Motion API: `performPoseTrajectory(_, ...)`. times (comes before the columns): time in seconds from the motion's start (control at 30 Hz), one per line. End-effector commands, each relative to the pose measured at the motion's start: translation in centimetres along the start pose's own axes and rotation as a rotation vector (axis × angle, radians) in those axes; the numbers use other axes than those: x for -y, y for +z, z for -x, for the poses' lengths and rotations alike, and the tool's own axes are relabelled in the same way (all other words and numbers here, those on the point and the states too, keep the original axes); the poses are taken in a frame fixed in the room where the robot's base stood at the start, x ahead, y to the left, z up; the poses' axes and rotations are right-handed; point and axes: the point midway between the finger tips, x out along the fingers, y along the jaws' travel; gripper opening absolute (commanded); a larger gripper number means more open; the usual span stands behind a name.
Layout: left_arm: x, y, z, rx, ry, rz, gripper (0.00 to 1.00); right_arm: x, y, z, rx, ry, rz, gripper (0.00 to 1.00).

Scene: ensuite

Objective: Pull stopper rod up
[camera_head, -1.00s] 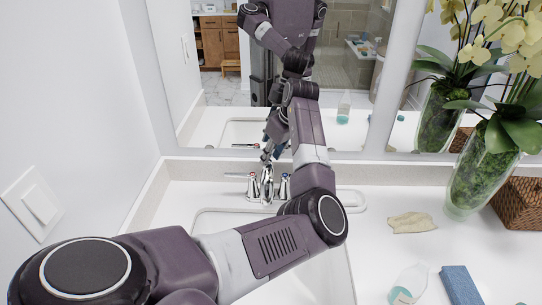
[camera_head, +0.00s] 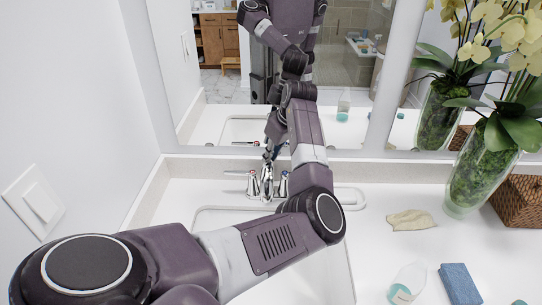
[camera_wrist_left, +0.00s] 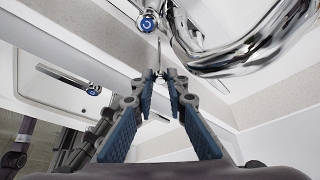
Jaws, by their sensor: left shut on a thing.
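The chrome faucet (camera_head: 267,183) stands behind the sink, between two handles, and it also shows large in the left wrist view (camera_wrist_left: 235,55). The thin stopper rod (camera_wrist_left: 159,50) shows in the left wrist view beside the faucet, with its small knob between my fingertips. My left gripper (camera_wrist_left: 161,75) is shut on the rod's knob, its blue-padded fingers meeting at the tips. In the head view the left gripper (camera_head: 269,154) is small, just above and behind the faucet, partly hidden by my arm. My right gripper is not in view.
The sink (camera_head: 215,210) lies below my arm. A mirror (camera_head: 340,60) stands close behind the faucet and reflects my arm. A tan cloth (camera_head: 411,220), a bottle (camera_head: 407,284), a blue folded cloth (camera_head: 460,285) and a vase (camera_head: 478,178) are on the right counter.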

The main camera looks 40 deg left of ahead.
Motion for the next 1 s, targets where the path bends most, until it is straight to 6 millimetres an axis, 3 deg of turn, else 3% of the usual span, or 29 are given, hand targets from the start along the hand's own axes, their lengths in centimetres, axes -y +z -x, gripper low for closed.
performPoseTrajectory(0.33, 0.0, -1.1, 2.7, -0.001, 0.0, 0.0, 0.0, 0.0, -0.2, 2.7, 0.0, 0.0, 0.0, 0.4)
performPoseTrajectory(0.67, -0.1, -1.3, 2.8, -0.005, 0.004, 0.002, 0.0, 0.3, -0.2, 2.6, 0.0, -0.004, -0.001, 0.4)
performPoseTrajectory(0.7, -0.1, -1.3, 2.9, -0.005, 0.004, 0.002, 0.18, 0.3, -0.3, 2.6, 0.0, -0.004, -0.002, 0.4)
performPoseTrajectory(0.8, -0.1, -1.2, 2.8, -0.004, 0.003, 0.001, 0.29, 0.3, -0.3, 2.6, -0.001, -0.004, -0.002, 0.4)
performPoseTrajectory(1.0, -0.1, -1.1, 2.7, -0.002, 0.001, 0.0, 0.31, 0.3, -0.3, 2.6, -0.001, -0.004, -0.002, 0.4)
